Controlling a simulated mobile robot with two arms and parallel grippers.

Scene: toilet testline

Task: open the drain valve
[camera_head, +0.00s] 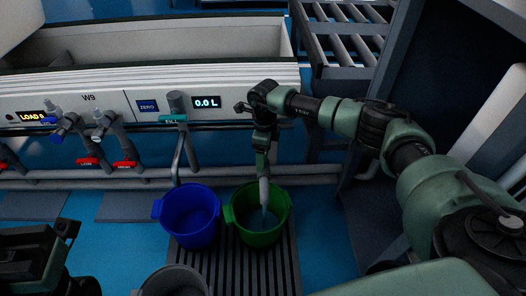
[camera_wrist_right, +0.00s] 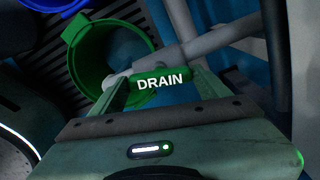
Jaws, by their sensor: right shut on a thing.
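The drain valve's green handle, lettered DRAIN (camera_wrist_right: 160,80), lies between the fingers of my right gripper (camera_wrist_right: 158,88) in the right wrist view. The gripper is shut on it. In the head view my right gripper (camera_head: 262,145) points down at the pipework and hides the handle. A pale spout (camera_head: 264,188) runs down below it, over the green bucket (camera_head: 262,238). A faint light-blue streak shows under the spout; I cannot tell for certain whether it is water. The green bucket also shows in the right wrist view (camera_wrist_right: 95,60).
A blue bucket (camera_head: 190,222) stands left of the green one, and a grey bucket (camera_head: 174,281) is in front. A teal FILL handle (camera_head: 173,118) and red handles (camera_head: 88,161) line the white panel (camera_head: 150,80). The display (camera_head: 206,102) reads 0.0 L. A dark frame stands at right.

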